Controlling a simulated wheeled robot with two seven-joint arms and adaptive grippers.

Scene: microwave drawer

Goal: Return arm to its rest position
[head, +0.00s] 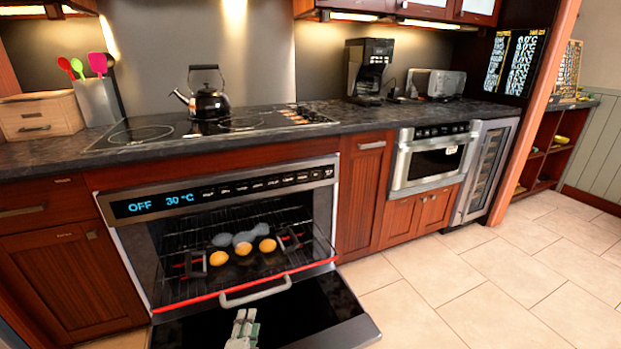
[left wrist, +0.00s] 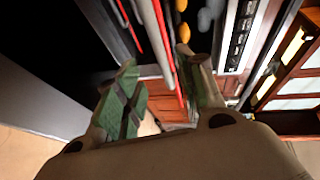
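My left gripper (head: 243,328) shows at the bottom of the head view, over the dark open oven door (head: 290,325) and just in front of the door's handle (head: 255,291). In the left wrist view the two fingers of the left gripper (left wrist: 157,60) stand apart, with green pads and no object clamped between them. A grey bar and a red edge show beyond the fingertips there; whether they touch the fingers I cannot tell. My right gripper is not in view.
The oven rack (head: 185,285) has a red front edge and holds a pan with several yellow and grey round items. A kettle (head: 208,101) stands on the cooktop. The microwave drawer (head: 433,160) is shut. The tiled floor (head: 450,290) at right is clear.

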